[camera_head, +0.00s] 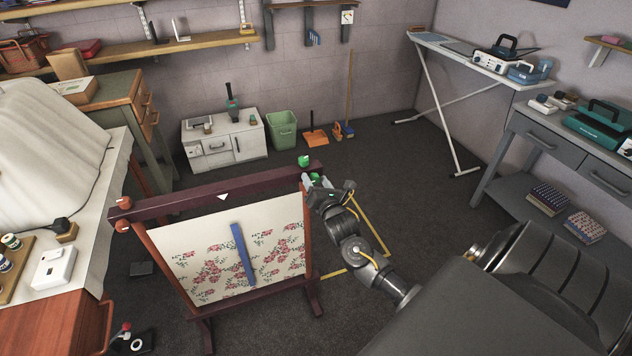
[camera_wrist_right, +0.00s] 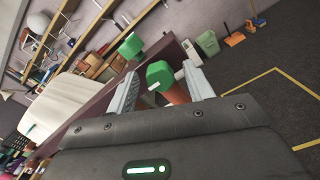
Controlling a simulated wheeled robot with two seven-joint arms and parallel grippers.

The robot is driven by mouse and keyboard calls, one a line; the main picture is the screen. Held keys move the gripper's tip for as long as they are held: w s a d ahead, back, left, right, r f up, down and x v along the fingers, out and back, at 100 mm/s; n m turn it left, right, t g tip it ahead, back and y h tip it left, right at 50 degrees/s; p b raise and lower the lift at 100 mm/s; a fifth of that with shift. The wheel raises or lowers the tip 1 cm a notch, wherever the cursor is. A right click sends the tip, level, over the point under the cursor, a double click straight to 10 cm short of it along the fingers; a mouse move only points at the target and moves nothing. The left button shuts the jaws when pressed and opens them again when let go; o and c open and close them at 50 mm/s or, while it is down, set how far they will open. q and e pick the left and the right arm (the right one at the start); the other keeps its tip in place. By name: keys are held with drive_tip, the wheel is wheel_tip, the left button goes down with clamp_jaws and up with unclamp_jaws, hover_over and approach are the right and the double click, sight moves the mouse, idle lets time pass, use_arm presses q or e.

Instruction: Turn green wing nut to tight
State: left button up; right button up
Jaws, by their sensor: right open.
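A dark wooden frame (camera_head: 205,196) holds floral fabric (camera_head: 215,246). At the right end of its top bar are two green pieces: an upper one (camera_head: 304,160), and a lower one beside my gripper that the wrist view shows as a block-shaped green knob (camera_wrist_right: 159,73) on a reddish rod. The upper one also shows in the wrist view (camera_wrist_right: 131,46). I cannot tell surely which is the wing nut. My right gripper (camera_wrist_right: 160,82) is open, its fingers on either side of the lower knob; contact is unclear. My left gripper is not in view.
A blue strip (camera_head: 243,255) lies across the fabric. Red-orange knobs (camera_head: 124,202) sit at the frame's left end. A white-covered table (camera_head: 88,205) stands left and a grey desk (camera_head: 545,150) right. Floor right of the frame is mostly clear, with yellow lines (camera_head: 376,237).

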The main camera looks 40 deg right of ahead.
drive_tip(key=c, duration=1)
